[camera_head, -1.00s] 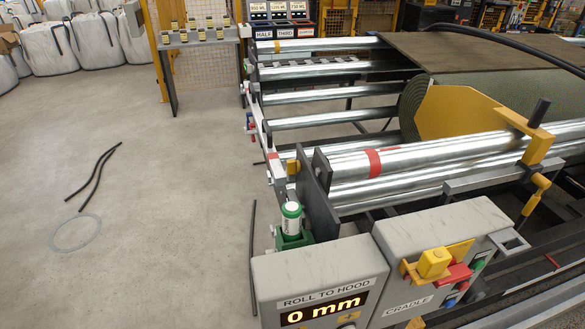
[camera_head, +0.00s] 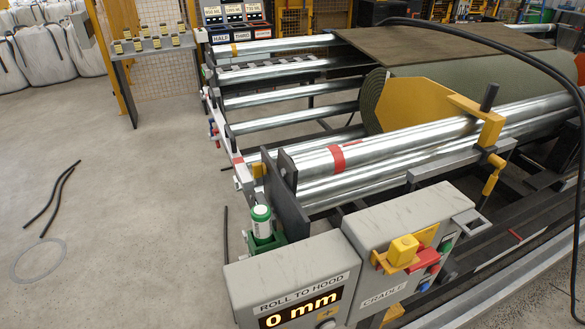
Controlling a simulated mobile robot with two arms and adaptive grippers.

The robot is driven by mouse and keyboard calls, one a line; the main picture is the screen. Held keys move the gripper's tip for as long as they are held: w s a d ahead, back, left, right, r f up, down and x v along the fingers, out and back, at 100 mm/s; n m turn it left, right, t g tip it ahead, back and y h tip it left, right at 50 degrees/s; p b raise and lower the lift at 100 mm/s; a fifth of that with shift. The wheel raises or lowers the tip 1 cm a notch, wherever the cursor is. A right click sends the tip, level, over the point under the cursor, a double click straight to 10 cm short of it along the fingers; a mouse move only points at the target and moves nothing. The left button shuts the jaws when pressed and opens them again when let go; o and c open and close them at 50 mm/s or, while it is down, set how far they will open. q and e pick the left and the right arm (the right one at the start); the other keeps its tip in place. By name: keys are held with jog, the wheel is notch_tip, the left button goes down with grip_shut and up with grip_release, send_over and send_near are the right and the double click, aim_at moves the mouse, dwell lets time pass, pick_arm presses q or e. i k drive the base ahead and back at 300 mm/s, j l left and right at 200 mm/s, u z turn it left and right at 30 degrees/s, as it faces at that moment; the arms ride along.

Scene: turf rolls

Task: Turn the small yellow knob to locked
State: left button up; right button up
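A yellow block-shaped knob (camera_head: 403,250) sits on a yellow plate on the front of the grey box labelled CRADLE (camera_head: 383,294). A smaller yellow piece (camera_head: 259,170) shows at the near left end of the rollers. I cannot tell which of these is the small yellow knob, and no locked marking is readable. A red part (camera_head: 424,259) sits just right of the block-shaped knob. Neither of my grippers is in view.
A grey box (camera_head: 295,277) reading ROLL TO HOOD, 0 mm stands left of the cradle box. A green-capped bottle (camera_head: 262,221) stands behind it. Metal rollers (camera_head: 392,152) and a turf roll (camera_head: 376,90) lie beyond. The left floor is mostly clear, with black strips (camera_head: 52,198) and a ring.

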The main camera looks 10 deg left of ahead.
aim_at(258, 169)
jog(key=i+j+z, duration=0.15)
jog(key=j+z, duration=0.25)
jog(key=i+j+z, duration=0.1)
jog(key=j+z, duration=0.35)
jog(key=j, duration=0.15)
jog(key=j+z, duration=0.4)
jog(key=j, duration=0.15)
